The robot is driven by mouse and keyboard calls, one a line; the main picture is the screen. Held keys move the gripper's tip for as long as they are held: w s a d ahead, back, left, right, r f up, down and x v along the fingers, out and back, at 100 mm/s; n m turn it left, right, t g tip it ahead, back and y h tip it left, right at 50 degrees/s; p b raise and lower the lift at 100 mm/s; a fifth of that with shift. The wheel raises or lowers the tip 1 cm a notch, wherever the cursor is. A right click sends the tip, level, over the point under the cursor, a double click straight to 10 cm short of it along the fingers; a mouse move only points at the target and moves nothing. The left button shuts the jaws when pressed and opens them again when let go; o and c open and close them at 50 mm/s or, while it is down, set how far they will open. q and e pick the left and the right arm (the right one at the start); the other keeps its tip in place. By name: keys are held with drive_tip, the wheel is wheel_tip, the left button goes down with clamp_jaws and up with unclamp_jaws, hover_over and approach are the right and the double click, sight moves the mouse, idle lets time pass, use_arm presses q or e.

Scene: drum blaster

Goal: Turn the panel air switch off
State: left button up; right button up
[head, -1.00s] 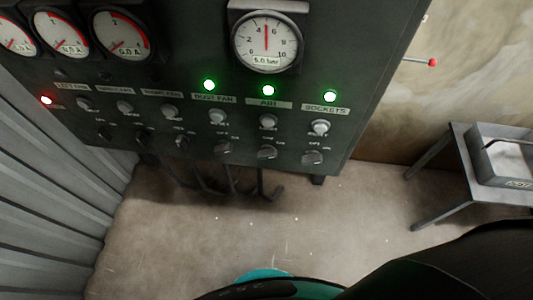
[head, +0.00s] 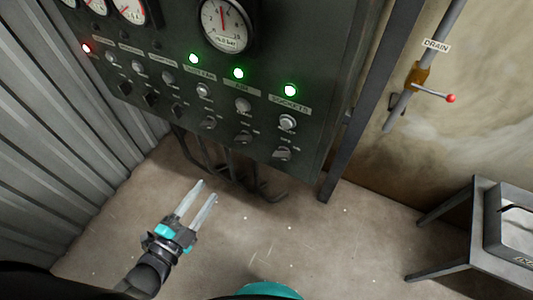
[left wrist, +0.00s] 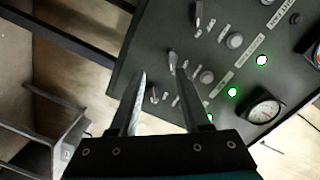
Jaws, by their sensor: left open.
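The air switch (head: 243,137) is a small grey rotary knob in the bottom row of the dark panel (head: 300,60), below the air push button (head: 243,105) and the lit green air lamp (head: 238,73). Its exact pointer direction is too small to read. My left gripper (head: 207,190) is open and empty, below and in front of the panel, fingers pointing up toward it. In the left wrist view, a knob that appears to be the air switch (left wrist: 172,58) shows just beyond the open fingertips (left wrist: 161,72), apparently untouched. My right gripper is not in view.
Similar knobs flank it: dust fan (head: 208,123) and sockets (head: 282,154). A pressure gauge (head: 224,24) is above. Pipes (head: 240,180) hang beneath the panel. Right are a drain valve (head: 418,77) with a red-tipped lever and a metal table (head: 470,215). Corrugated wall (head: 60,120) stands left.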

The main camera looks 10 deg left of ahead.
use_arm(q)
wheel_tip(320, 180, up, 2)
drive_tip(key=d, duration=0.1)
approach(241, 143)
drive_tip(key=shift+m+t+h, duration=0.3)
drive_tip(key=shift+m+t, duration=0.1)
drive_tip(key=x, duration=0.3)
drive_tip(key=b+x, duration=0.1)
drive_tip(key=x, duration=0.2)
drive_tip(key=b+x, duration=0.1)
drive_tip(key=x, duration=0.2)
drive_tip(key=shift+w+f, duration=0.2)
drive_tip(key=shift+f, duration=0.1)
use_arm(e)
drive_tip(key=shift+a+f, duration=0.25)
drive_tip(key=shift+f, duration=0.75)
use_arm(q)
clamp_jaws()
